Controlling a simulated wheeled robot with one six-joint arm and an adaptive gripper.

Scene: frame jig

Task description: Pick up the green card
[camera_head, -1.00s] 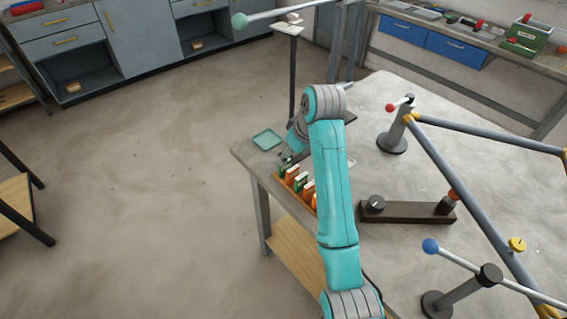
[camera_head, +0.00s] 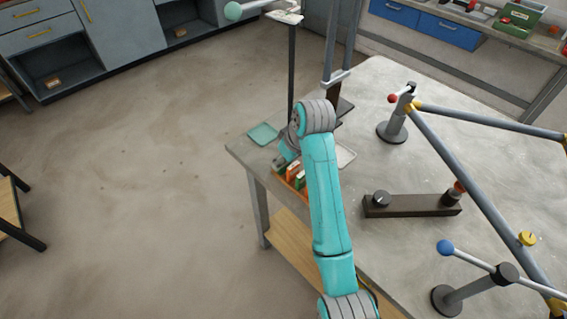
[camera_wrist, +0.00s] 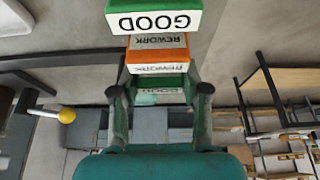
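In the wrist view, a green card lettered GOOD (camera_wrist: 154,18) is largest at the top. Orange cards lettered REWORK (camera_wrist: 157,57) show below it. Another green card (camera_wrist: 160,92), its lettering faint, appears between the two fingers of my gripper (camera_wrist: 162,90). The fingers are spread wide, one on each side of this card in the picture; I cannot tell whether they touch it. In the head view, a row of green and orange cards (camera_head: 292,174) stands at the table's left edge. My arm hides part of the row and most of my gripper there.
A teal tray (camera_head: 263,134) lies at the table corner and a pale tray (camera_head: 345,155) lies right of my arm. A dark block with knobs (camera_head: 412,206), a post (camera_head: 392,128) and a grey tube frame (camera_head: 465,180) occupy the table's right. Floor at left is clear.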

